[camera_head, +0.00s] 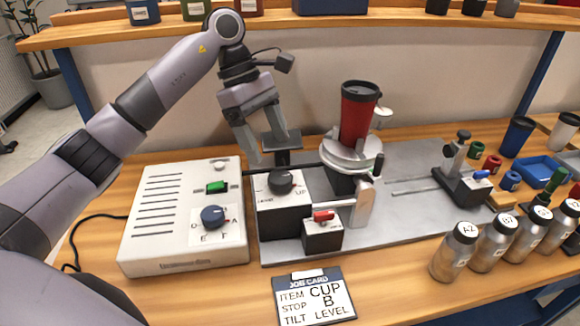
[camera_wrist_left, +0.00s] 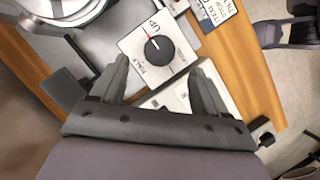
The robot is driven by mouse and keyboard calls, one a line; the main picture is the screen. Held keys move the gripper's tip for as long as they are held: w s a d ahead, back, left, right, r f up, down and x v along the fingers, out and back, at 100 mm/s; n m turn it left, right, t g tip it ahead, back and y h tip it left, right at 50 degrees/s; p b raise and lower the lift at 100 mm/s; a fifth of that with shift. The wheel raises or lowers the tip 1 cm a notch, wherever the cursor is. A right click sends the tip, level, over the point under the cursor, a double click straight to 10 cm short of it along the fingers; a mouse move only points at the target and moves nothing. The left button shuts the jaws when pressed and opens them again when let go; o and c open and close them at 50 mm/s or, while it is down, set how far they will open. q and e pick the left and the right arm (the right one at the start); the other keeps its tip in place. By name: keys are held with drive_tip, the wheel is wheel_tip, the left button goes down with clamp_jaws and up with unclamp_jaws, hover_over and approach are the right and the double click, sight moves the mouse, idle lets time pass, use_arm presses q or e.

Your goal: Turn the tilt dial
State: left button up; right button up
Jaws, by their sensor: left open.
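The tilt dial (camera_head: 282,181) is a dark round knob on top of a black and white box, with the marks LEVEL and UP beside it. In the left wrist view the dial (camera_wrist_left: 158,47) has a red pointer line and sits just beyond the fingertips. My left gripper (camera_head: 260,144) is open and empty, above and slightly left of the dial, not touching it. Its fingers also show in the left wrist view (camera_wrist_left: 160,75). My right gripper is not in view.
A red switch (camera_head: 322,216) sits on a small box in front of the dial. A job card (camera_head: 314,297) reads CUP, B, LEVEL. Several metal bottles (camera_head: 455,251) stand right.

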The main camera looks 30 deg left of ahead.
sight(280, 176)
use_arm(q)
drive_tip(key=shift+p+x, duration=0.35)
drive_tip(key=shift+x, duration=3.1)
drive_tip(key=shift+a, duration=0.1)
drive_tip(key=c, duration=1)
